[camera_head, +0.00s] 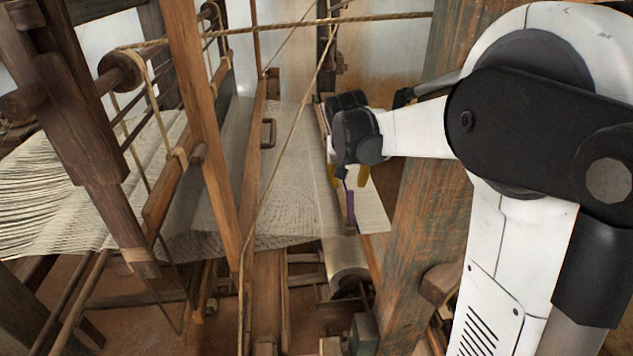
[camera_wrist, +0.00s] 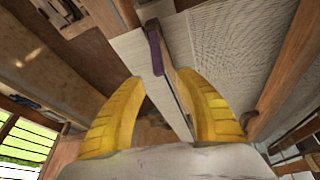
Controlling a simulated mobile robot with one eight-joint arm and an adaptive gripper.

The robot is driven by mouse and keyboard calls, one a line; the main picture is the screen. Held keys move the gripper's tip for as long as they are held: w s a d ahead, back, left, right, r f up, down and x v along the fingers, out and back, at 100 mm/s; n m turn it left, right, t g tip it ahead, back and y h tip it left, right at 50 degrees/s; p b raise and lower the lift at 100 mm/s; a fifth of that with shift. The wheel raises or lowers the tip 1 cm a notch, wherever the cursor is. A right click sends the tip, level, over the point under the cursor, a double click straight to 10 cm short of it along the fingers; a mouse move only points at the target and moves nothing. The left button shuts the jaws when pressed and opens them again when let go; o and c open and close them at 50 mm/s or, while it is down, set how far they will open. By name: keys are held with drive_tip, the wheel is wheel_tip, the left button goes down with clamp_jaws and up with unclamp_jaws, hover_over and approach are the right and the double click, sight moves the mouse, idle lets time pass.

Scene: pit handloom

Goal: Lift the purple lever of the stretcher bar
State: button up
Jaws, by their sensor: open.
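The purple lever (camera_head: 350,208) lies along the pale stretcher bar (camera_head: 370,209) at the right edge of the woven cloth in the head view. In the wrist view the lever (camera_wrist: 155,50) shows ahead of my fingertips, lying along the stretcher bar (camera_wrist: 179,62). My gripper (camera_wrist: 170,82) has two yellow fingers spread apart with nothing held between them. In the head view my gripper (camera_head: 350,176) is just above the far end of the lever, and its fingers are partly hidden by my wrist. I cannot tell whether a finger touches the lever.
Woven cloth (camera_head: 295,180) stretches left of my gripper. A thick wooden post (camera_head: 425,160) stands between my arm's base side and the loom. A rope (camera_head: 285,150) slants across the front. A cloth roller (camera_head: 345,262) lies below the bar.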

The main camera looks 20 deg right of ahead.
sight(350, 198)
drive_tip(key=x, duration=0.3)
drive_tip(key=b+x, duration=0.1)
drive_tip(key=x, duration=0.6)
drive_tip(key=shift+s+d+f, duration=0.15)
drive_tip(key=shift+s+f, duration=0.1)
clamp_jaws()
